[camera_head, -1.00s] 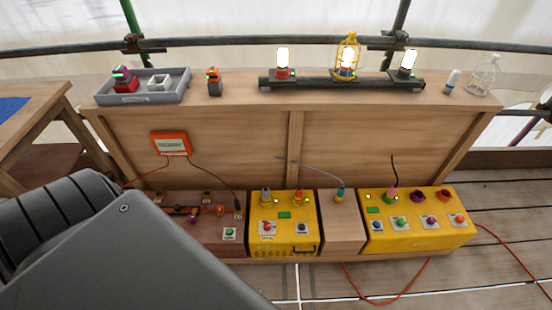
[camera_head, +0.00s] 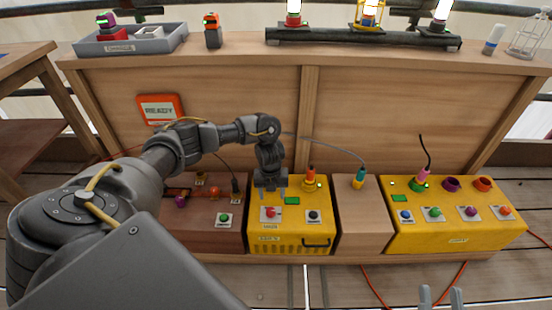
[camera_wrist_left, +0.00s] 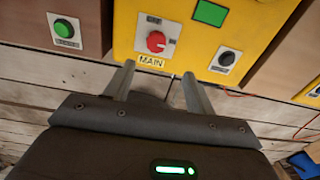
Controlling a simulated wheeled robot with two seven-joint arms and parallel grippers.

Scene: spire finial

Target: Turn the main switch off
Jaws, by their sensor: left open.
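The main switch is a red round knob (camera_head: 270,212) on a pale plate, on the small yellow box (camera_head: 262,241). In the left wrist view the red knob (camera_wrist_left: 156,41) sits above a label reading MAIN (camera_wrist_left: 151,62). My left gripper (camera_head: 271,192) points down just above and behind the knob in the head view. In the wrist view its two fingertips (camera_wrist_left: 158,72) are apart and empty, on the near side of the label. I see no contact with the knob. My right gripper (camera_head: 441,297) shows only its spread fingertips at the bottom edge.
A black knob (camera_head: 314,215) and an orange plug (camera_head: 311,177) are close by on the same box. A brown box with a green button (camera_head: 224,218) stands left. A wooden block (camera_head: 362,222) and a larger yellow box (camera_head: 455,238) stand right. Lit lamps (camera_head: 294,10) are on the shelf.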

